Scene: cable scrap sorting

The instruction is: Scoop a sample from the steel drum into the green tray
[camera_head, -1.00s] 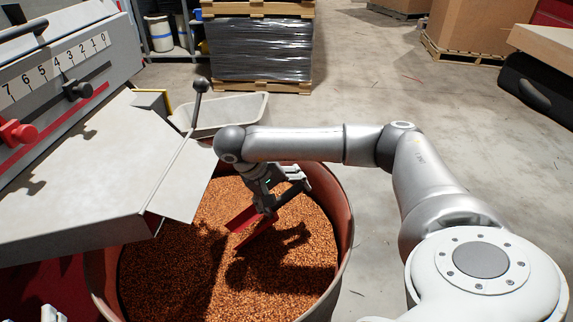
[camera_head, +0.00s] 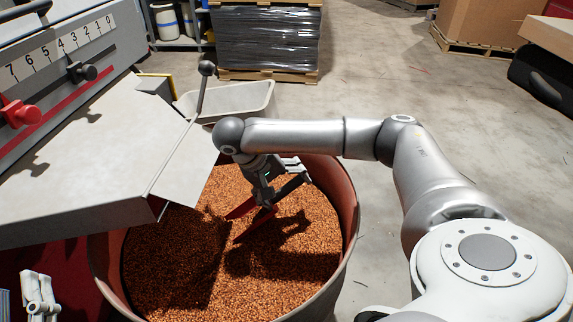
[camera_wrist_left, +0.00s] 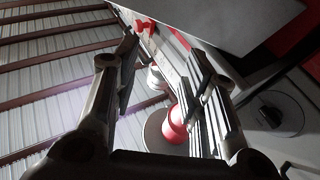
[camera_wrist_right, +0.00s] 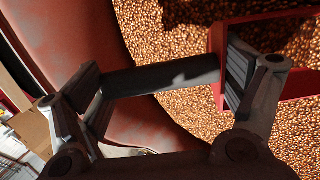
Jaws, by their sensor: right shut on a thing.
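The steel drum (camera_head: 347,200) is full of copper-coloured granules (camera_head: 300,270). My right gripper (camera_head: 270,194) is over the drum and shut on the dark handle of a red scoop (camera_head: 262,220). The handle spans between the fingers in the right wrist view (camera_wrist_right: 165,76), with the red scoop wall (camera_wrist_right: 295,85) at right. The scoop is at the granules, its lower edge seemingly in them. My left gripper (camera_head: 38,288) is at the lower left, and its fingers stand apart, empty, in the left wrist view (camera_wrist_left: 160,70). I see no green tray.
A grey machine with a sloping chute (camera_head: 110,160) and a numbered scale (camera_head: 60,50) overhangs the drum's left side. A lever with a black knob (camera_head: 206,68) rises beside it. A grey bin (camera_head: 245,100) stands behind the drum.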

